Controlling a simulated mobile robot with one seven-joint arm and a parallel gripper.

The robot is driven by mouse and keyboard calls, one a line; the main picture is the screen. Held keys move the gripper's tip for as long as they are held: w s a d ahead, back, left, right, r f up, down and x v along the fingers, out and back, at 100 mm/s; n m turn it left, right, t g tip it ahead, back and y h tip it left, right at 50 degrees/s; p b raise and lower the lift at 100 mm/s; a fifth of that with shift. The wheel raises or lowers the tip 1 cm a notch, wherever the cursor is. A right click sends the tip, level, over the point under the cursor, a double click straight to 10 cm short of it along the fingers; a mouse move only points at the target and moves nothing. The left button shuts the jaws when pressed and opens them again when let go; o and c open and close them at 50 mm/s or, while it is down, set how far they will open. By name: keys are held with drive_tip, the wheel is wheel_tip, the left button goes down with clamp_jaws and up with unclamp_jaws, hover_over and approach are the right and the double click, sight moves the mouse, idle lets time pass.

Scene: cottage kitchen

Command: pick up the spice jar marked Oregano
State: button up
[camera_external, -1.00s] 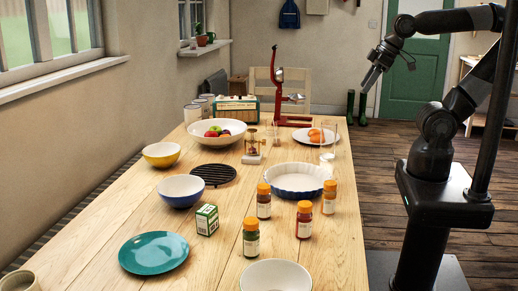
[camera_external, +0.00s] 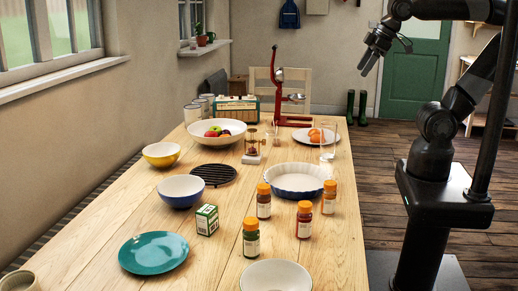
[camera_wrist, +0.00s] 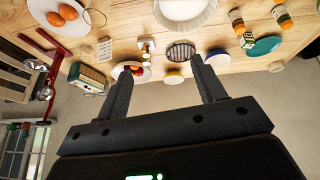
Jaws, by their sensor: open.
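Several spice jars with orange lids and white labels stand upright on the wooden table: one at the front (camera_external: 251,238), one at the middle (camera_external: 264,201), one to its right (camera_external: 304,220) and one farther right (camera_external: 329,197). The labels are too small to read, so I cannot tell which is Oregano. Two jars also show in the wrist view, one (camera_wrist: 237,20) left of the other (camera_wrist: 283,17). My gripper (camera_external: 366,70) is raised beyond the table's right edge, far from the jars. In the wrist view my gripper (camera_wrist: 160,65) is open and empty.
A tall glass (camera_external: 328,141) and red press (camera_external: 276,87) stand farther back.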

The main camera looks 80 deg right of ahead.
drive_tip(key=w+a+n+t+h, duration=0.2)
drive_tip(key=w+n+h, duration=0.3)
drive_tip(key=w+n, duration=1.05)
drive_tip(key=n+t+y, duration=1)
drive_tip(key=n, duration=1.2)
hover_over(244, 240)
drive_tip(key=s+d, duration=0.2)
drive_tip(key=s, duration=0.1)
wheel_tip(244, 240, down, 28)
drive_tip(key=shift+a+f, duration=0.15)
drive_tip(key=shift+f, duration=2.15)
wheel_tip(244, 240, down, 4)
drive_tip(key=shift+r, duration=0.2)
drive_tip(key=shift+x, duration=1.1)
drive_tip(key=shift+w+f, duration=0.1)
drive_tip(key=shift+w, duration=0.35)
